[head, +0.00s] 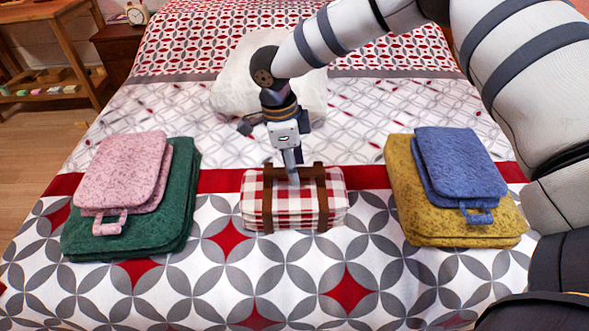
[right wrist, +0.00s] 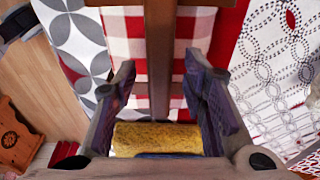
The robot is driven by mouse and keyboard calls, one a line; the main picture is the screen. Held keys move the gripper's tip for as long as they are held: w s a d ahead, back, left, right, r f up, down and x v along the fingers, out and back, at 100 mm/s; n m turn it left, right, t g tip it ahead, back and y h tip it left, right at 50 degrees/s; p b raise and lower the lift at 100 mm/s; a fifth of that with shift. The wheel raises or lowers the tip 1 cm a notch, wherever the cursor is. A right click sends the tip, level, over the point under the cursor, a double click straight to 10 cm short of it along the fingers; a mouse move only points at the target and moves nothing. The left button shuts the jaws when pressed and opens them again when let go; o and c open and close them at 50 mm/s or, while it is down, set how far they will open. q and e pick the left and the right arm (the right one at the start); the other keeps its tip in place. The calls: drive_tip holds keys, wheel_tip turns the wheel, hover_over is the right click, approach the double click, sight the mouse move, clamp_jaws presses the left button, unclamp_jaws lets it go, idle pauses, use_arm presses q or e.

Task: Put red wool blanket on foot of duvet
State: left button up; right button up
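A folded red-and-white checked blanket bundle (head: 255,208), the only blanket with red in it, lies on the bed's patterned duvet (head: 190,290) near its red band. Two brown straps and a brown handle (head: 318,172) are on it. My right gripper (head: 292,178) is over the bundle at the handle. In the right wrist view the brown handle (right wrist: 160,55) runs between the two spread fingers (right wrist: 158,85), with gaps visible on both sides. The checked cloth (right wrist: 122,35) shows behind it. My left gripper is not in view.
A pink folded blanket (head: 125,170) lies on a green one (head: 180,200) at left. A blue one (head: 455,160) lies on a mustard one (head: 415,205) at right. A white pillow-like bundle (head: 235,85) is behind my arm. The near duvet is clear.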

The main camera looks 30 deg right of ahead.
wheel_tip(320, 180, up, 10)
drive_tip(key=a, duration=0.1)
drive_tip(key=shift+w+a+r, duration=0.15)
drive_tip(key=shift+w, duration=0.25)
